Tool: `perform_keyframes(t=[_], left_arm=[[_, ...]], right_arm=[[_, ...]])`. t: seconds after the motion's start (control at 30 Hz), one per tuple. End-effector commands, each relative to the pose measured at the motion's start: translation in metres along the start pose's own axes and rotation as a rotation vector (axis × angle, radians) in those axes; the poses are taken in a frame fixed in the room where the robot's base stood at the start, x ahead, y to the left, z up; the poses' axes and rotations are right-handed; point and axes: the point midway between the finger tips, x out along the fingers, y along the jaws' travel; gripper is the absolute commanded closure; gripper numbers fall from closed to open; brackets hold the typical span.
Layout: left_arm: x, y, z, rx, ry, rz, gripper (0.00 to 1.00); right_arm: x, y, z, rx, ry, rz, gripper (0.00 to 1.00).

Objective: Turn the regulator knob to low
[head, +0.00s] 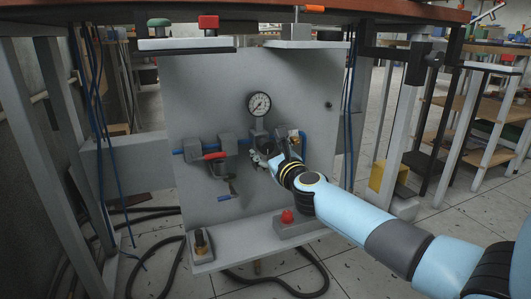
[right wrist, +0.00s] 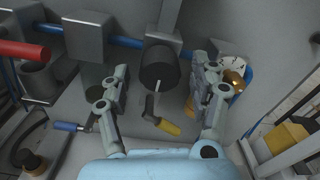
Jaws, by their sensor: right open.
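The regulator knob (right wrist: 158,68) is a dark, round knob in the right wrist view, under a grey block on the blue air line. A short white mark on it points down in the picture. My right gripper (right wrist: 158,88) is open, with one finger on each side of the knob and a visible gap to each. In the head view my right gripper (head: 262,159) is at the panel just below the pressure gauge (head: 259,103) and largely hides the knob. I cannot tell how deep the fingers reach along the knob. My left gripper is not in view.
A red-handled valve (head: 215,156) is left of the regulator on the grey panel (head: 215,85). A blue-handled lever (head: 228,197) is below it. A red button (head: 287,216) and a brass fitting (head: 200,241) stand on the lower shelf. Blue hoses hang at both sides.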

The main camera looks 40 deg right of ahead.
Motion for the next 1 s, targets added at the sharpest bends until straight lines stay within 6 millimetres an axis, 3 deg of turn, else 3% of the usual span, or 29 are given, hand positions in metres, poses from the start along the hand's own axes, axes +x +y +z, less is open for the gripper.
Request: perform_keyframes(t=[0.33, 0.73, 1.0], left_arm=[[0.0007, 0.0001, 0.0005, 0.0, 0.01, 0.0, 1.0], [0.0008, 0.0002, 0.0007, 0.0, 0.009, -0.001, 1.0], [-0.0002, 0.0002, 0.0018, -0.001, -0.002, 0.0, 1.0]], right_arm=[[0.0043, 0.0001, 0.0002, -0.001, 0.0, 0.001, 0.39], [0.0041, 0.0002, 0.0, -0.001, 0.0, 0.001, 0.92], [0.0041, 0.0001, 0.0006, -0.026, 0.0, 0.001, 0.93]])
